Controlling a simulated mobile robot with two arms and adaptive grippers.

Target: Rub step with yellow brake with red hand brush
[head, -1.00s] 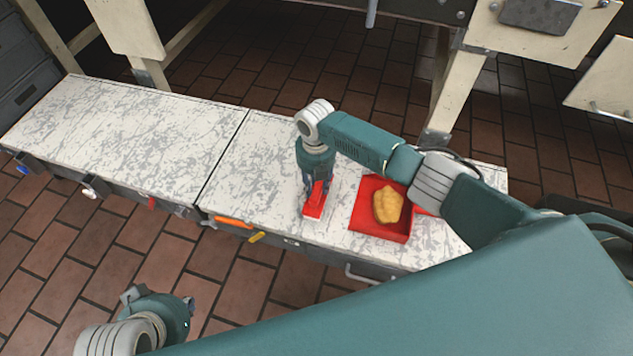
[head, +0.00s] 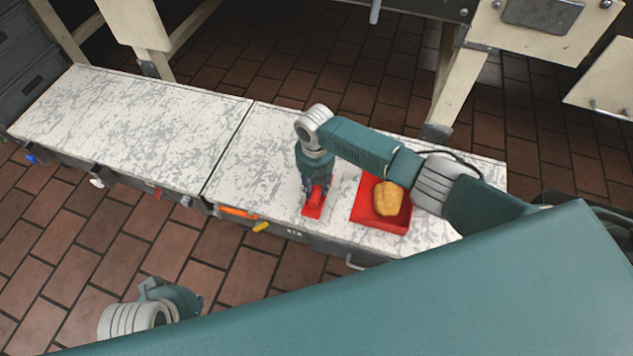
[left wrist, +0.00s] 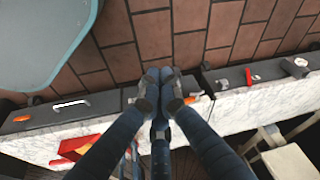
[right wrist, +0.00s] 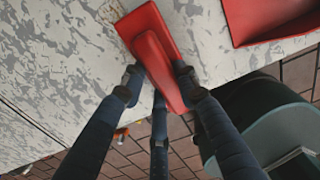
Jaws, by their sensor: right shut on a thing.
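The step with the yellow brake (head: 263,227) is the right-hand white, grey-streaked block (head: 262,150) in the head view. The red hand brush (head: 313,206) is over its top near the front edge. My right gripper (head: 316,190) is shut on the brush from above. In the right wrist view, the brush (right wrist: 160,52) is held between the fingers over the streaked surface; whether it touches cannot be told. My left gripper (left wrist: 160,78) has its fingertips together and empty in the left wrist view. In the head view its fingers are mostly hidden.
A red tray (head: 362,206) with a yellow-tan lump (head: 387,197) sits on the same step, right of the brush. An orange brake (head: 238,212) is beside the yellow one. A second streaked step (head: 130,125) adjoins on the left. Brick floor (head: 130,215) lies in front.

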